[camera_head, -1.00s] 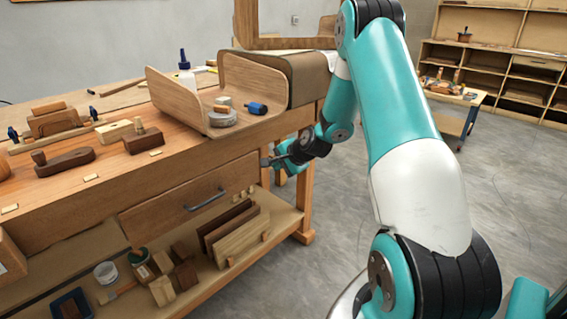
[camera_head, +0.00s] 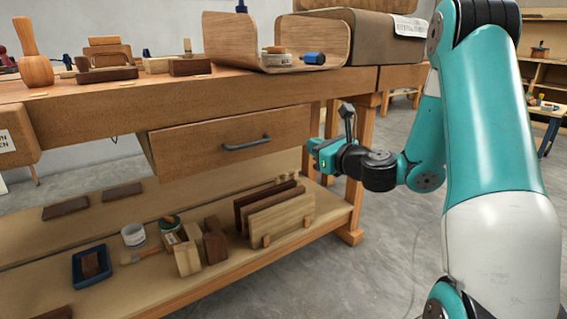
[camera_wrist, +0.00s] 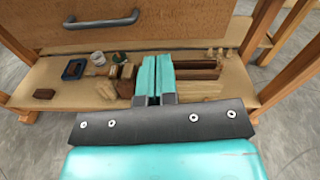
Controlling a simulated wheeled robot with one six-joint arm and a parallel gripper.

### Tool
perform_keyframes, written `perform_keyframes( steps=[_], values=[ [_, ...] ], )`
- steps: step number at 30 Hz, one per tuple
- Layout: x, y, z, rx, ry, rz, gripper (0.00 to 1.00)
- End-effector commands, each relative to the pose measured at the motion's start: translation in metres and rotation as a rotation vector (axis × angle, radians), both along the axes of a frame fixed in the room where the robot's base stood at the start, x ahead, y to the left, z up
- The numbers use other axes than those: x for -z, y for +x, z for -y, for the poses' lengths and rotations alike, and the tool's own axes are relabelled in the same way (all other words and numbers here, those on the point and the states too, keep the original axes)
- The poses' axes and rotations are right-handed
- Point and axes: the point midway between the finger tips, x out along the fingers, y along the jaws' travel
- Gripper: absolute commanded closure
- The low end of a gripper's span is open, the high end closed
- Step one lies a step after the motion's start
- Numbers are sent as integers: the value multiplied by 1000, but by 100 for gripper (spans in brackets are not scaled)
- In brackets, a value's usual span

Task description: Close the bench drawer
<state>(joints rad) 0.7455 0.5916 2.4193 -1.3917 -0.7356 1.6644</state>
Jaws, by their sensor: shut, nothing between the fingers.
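The bench drawer (camera_head: 205,143) has a wooden front with a dark bar handle (camera_head: 247,143). A strip of its left side shows, so the front appears to stand out from the bench; how far is hard to judge. In the wrist view the drawer front (camera_wrist: 180,22) and handle (camera_wrist: 103,20) are at the top. My gripper (camera_head: 314,148) is beside the right end of the drawer front in the head view; contact cannot be told. In the wrist view its teal fingers (camera_wrist: 157,62) are together and empty, seen against the lower shelf.
The workbench (camera_head: 70,112) carries wooden tools and a bent wooden form (camera_head: 225,38). The lower shelf (camera_head: 215,270) holds boards (camera_head: 280,218), blocks, a white pot (camera_head: 133,234) and a blue tray (camera_head: 92,268). A bench leg (camera_head: 361,150) stands behind my gripper. Grey floor is open at the right.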

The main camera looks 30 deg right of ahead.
Motion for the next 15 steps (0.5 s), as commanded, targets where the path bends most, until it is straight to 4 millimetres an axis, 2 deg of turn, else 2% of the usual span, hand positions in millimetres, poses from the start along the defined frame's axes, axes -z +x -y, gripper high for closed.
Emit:
perform_keyframes(
  steps=[1,8,15],
  values=[
    [10,-2,0,13,47,14,100],
    [1,0,0,33,133,37,100],
    [-5,31,-2,31,130,35,100]
  ],
)
